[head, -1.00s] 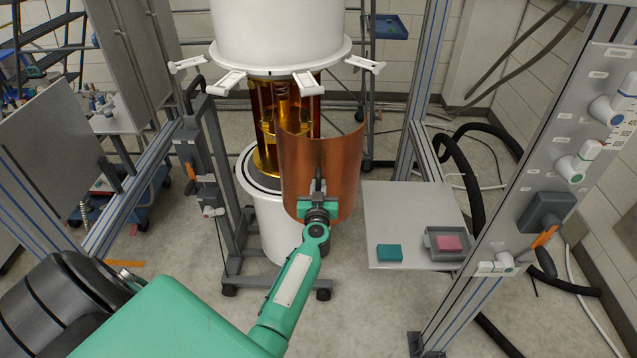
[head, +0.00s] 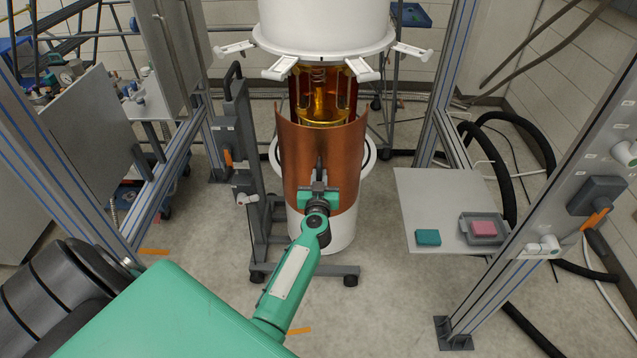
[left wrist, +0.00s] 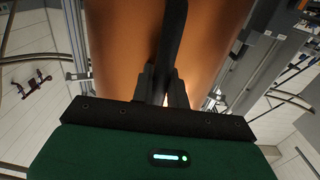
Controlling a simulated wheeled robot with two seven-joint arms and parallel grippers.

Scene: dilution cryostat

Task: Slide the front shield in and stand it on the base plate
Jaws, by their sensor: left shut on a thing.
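The front shield (head: 292,155) is a curved copper half-shell, held upright in front of the cryostat's gold inner stage (head: 325,105). My left gripper (head: 319,180) is shut on the handle on the shield's outer face. In the left wrist view the shield (left wrist: 115,45) fills the middle, and the jaws (left wrist: 163,80) close on a dark handle bar (left wrist: 172,35). The white round base (head: 335,238) shows below and around the shield. The shield hides most of the base plate and its own lower contact, so I cannot tell whether it touches. My right gripper is not in view.
The white can with its flange and open clamps (head: 325,40) hangs above the shield. A grey wheeled stand (head: 243,150) is close on the left. A grey shelf (head: 440,195) on the right holds a teal block (head: 428,237) and a pink block in a tray (head: 484,229). Frame posts flank both sides.

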